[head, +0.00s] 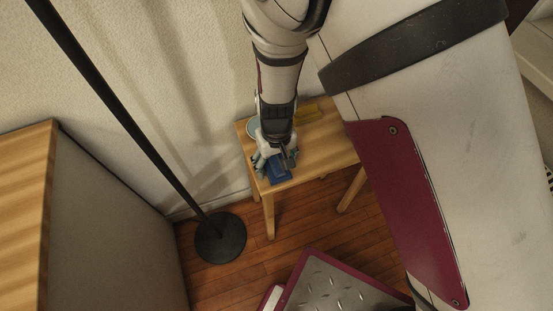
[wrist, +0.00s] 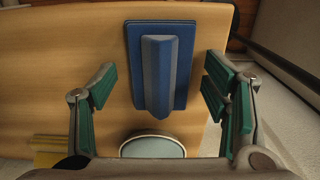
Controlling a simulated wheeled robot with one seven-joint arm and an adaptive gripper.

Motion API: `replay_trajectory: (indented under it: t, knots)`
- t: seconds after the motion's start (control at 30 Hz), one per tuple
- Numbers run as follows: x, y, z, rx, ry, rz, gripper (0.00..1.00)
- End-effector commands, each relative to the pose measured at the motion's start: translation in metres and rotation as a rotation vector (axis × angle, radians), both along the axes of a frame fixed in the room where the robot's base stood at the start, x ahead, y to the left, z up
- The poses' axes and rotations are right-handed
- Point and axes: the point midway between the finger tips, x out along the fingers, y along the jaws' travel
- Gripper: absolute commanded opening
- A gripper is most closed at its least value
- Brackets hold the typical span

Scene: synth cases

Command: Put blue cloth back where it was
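The blue cloth (wrist: 180,65) lies on the small wooden table; in the wrist view it is a flat blue rectangle with a raised ridge along its middle. It also shows in the head view (head: 279,175), partly hidden by my gripper, near the table's front left corner. My gripper (wrist: 160,82) is open, with one green-padded finger on each side of the cloth and a gap to both. Nothing is held. In the head view my gripper (head: 276,158) is over the table; its height above the cloth is hard to tell.
A round pale-blue dish (wrist: 153,147) is beside the cloth on the wooden table (head: 325,150). A yellow item (wrist: 47,150) lies at the table's back. A black lamp stand (head: 220,238) and wooden cabinet (head: 28,200) are left. The table's right part is clear.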

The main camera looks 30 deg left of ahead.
Motion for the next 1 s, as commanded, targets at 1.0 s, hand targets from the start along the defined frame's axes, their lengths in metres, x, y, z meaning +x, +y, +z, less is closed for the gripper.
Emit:
replay_trajectory:
  t: [1.0]
  knots:
    - [0.0,0.0,0.114,0.002,-0.001,0.0,0.71]
